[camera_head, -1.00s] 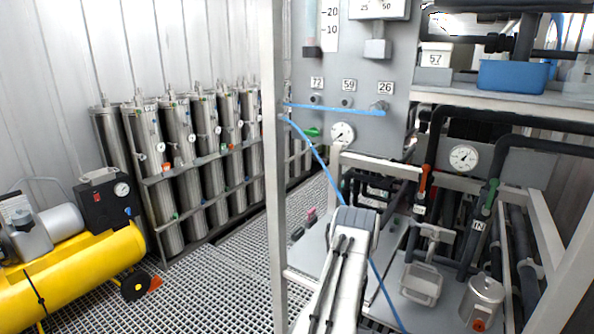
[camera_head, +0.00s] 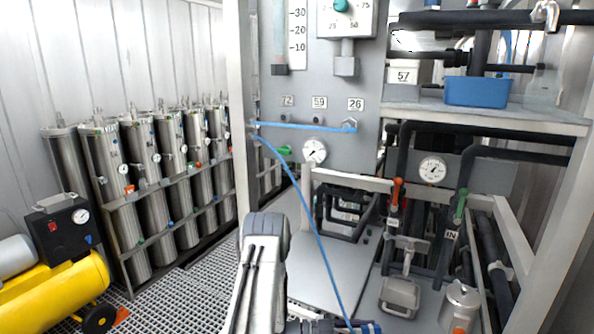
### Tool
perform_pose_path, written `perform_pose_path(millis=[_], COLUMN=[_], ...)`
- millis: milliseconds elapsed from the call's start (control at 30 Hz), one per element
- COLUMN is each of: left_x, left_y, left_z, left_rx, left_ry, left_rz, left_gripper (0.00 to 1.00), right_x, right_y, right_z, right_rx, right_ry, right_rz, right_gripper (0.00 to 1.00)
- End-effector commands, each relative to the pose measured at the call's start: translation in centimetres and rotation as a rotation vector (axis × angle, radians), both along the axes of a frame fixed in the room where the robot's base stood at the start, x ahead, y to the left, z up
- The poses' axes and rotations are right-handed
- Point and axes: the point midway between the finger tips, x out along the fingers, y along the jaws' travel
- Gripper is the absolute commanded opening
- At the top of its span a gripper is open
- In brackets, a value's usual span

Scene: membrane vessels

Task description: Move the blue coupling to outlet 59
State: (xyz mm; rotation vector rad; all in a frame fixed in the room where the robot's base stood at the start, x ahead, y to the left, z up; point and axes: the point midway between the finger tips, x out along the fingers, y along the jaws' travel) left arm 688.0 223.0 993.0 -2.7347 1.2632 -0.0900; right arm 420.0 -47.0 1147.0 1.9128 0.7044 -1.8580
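The blue coupling (camera_head: 349,125) sits at the panel outlet under label 26, at the right end of a blue hose (camera_head: 300,125). The hose runs left, nearly level, across the panel to the frame post. Outlet 59 (camera_head: 318,119) is just left of the coupling, under its label, with the hose passing just below it; nothing is seen plugged into it. Outlet 72 (camera_head: 286,118) is farther left. One of my grey arm links rises from the bottom centre, well below the outlets. Neither gripper's fingertips can be seen.
A second blue hose length (camera_head: 300,200) hangs in front of the panel. A post (camera_head: 243,150) stands left of the panel. A shelf (camera_head: 480,115) with a blue bin (camera_head: 477,91) juts out at right. A gauge (camera_head: 314,151) is below the outlets. The space before the outlets looks clear.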

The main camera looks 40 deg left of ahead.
Motion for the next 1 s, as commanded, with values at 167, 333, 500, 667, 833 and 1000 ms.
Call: perform_pose_path(millis=[167,333,500,667,833,1000], left_x=[5.1,8.0,8.9,8.1,6.0,4.3], left_y=[6.6,12.6,17.5,21.0,23.1,24.0], left_z=[6.5,14.4,23.4,32.3,40.3,44.9], left_rx=[0.207,0.479,0.789,1.064,1.276,1.387], left_ry=[-0.197,-0.374,-0.486,-0.523,-0.507,-0.478], left_rz=[0.183,0.397,0.597,0.744,0.843,0.889], left_gripper=[0.00,0.00,0.00,0.00,0.00,0.00], right_x=[0.0,0.0,0.0,0.0,0.0,0.0], right_y=[0.0,0.0,0.0,0.0,0.0,0.0], right_z=[0.5,0.9,1.2,1.5,1.8,1.9], right_rx=[0.000,0.000,0.000,0.000,0.000,0.000], right_ry=[0.000,0.000,0.000,0.000,0.000,0.000], right_rz=[0.000,0.000,-0.001,-0.001,-0.001,-0.001], right_gripper=[0.46,0.46,0.46,0.46,0.46,0.46])
